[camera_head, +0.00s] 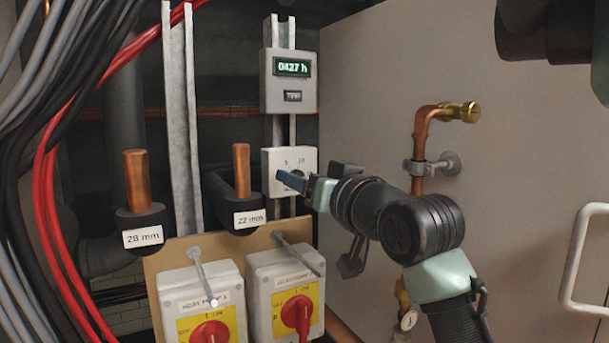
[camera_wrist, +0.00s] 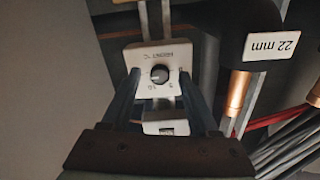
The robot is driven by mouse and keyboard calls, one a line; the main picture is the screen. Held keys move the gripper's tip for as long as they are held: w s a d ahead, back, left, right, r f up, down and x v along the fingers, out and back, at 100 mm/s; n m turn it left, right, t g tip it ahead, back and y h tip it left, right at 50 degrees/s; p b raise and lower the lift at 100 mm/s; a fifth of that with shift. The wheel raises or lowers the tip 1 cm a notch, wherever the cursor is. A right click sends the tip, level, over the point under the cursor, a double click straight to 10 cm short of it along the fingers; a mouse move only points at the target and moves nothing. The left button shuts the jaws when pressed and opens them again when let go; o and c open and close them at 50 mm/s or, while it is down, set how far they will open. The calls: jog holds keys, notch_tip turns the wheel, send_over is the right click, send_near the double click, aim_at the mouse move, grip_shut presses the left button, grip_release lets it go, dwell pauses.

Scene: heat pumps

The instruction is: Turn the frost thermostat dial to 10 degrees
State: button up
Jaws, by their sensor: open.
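The frost thermostat is a small white box (camera_head: 272,160) on a vertical metal rail. In the wrist view the box (camera_wrist: 150,55) appears upside down, with a round dark dial (camera_wrist: 159,74) in its middle and scale numbers around it. The dial's setting is too small to read. My gripper (camera_wrist: 160,80) is open, its two blue fingers on either side of the dial. I cannot tell whether they touch it. In the head view the fingers (camera_head: 291,181) cover the lower front of the box and part of the dial.
A grey hour counter (camera_head: 290,95) sits above the thermostat. Below are two isolators with red knobs (camera_head: 210,333). To the left are capped copper pipes (camera_head: 241,170) and hanging red and grey cables (camera_head: 45,190). A copper pipe with brass end (camera_head: 421,140) is right.

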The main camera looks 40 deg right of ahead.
grip_shut()
jog(key=shift+n+b, duration=0.3)
jog(key=shift+b, duration=0.1)
jog(key=shift+n+b, duration=3.45)
jog(key=shift+n, duration=2.15)
